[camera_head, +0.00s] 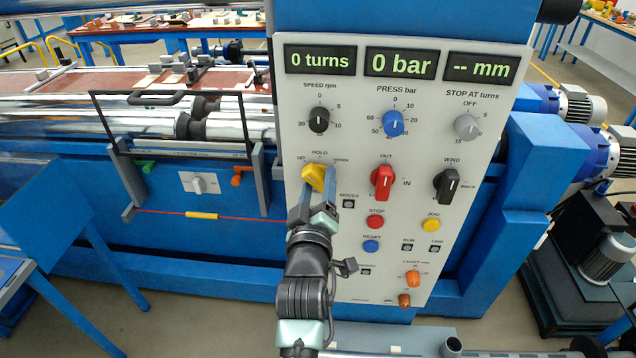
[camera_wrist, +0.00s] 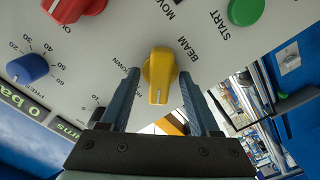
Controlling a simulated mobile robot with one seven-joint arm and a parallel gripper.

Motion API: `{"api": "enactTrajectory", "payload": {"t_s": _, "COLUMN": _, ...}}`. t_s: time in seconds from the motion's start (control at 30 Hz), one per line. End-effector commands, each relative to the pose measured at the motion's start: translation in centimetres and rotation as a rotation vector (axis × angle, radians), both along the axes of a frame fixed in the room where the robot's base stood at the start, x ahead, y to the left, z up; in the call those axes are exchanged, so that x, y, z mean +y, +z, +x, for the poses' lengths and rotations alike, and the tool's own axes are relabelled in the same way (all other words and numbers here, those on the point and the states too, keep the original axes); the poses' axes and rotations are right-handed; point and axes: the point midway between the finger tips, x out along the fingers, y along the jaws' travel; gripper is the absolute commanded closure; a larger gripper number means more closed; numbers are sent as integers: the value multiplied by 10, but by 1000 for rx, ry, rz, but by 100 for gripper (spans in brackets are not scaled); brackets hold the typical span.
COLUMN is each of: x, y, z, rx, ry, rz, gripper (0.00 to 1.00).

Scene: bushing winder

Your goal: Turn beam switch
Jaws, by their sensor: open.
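The beam switch (camera_head: 313,176) is a yellow knob on the grey control panel, with UP, HOLD and DOWN marked around it. It also shows in the wrist view (camera_wrist: 160,66), below the BEAM label, with a white pointer line toward the picture's bottom. The head view has HOLD above the knob. My gripper (camera_head: 320,183) is at the knob, fingers pointing at the panel. In the wrist view its open fingers (camera_wrist: 159,88) stand one on each side of the knob, with gaps visible. Contact with the panel cannot be told.
A red stop button (camera_head: 375,221) and blue reset button (camera_head: 371,246) lie right of my arm. A green start button (camera_wrist: 246,11) is near in the wrist view. A black-handled guard (camera_head: 180,122) stands left.

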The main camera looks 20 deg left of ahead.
Motion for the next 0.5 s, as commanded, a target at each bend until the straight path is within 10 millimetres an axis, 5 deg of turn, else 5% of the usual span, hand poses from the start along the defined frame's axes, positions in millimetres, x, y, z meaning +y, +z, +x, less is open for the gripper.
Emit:
{"api": "enactTrajectory", "payload": {"t_s": 0.27, "x": 0, "y": 0, "z": 1, "rx": 0, "ry": 0, "rz": 0, "gripper": 38}}
{"api": "enactTrajectory", "payload": {"t_s": 0.5, "x": 0, "y": 0, "z": 1, "rx": 0, "ry": 0, "rz": 0, "gripper": 79}}
